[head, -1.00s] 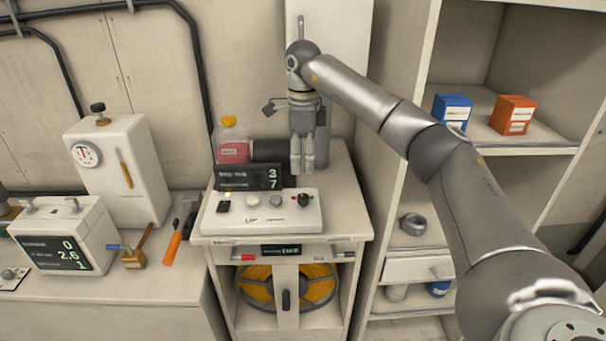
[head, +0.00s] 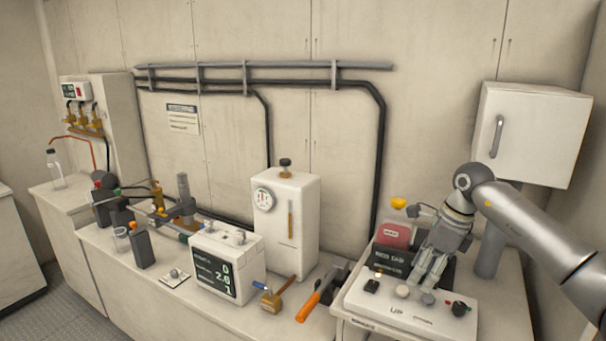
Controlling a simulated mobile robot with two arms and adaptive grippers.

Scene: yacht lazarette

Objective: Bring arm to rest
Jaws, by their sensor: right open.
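My right gripper (head: 428,278) hangs from the right arm, fingers pointing down, over the white control box (head: 400,318) with knobs on the right-hand cabinet. It is open and I see nothing between its fingers. The fingertips are close to the box's knobs; I cannot tell whether they touch. A dark display (head: 391,262) stands behind the box, partly hidden by the gripper. My left gripper is not in view.
Left of the box lie an orange-handled tool (head: 312,303) and a small brass-coloured item (head: 271,301). A white display unit (head: 226,262) and a tall white gauge unit (head: 287,220) stand on the bench. A white wall cabinet (head: 535,135) hangs above right. A red-labelled container (head: 394,236) stands behind the display.

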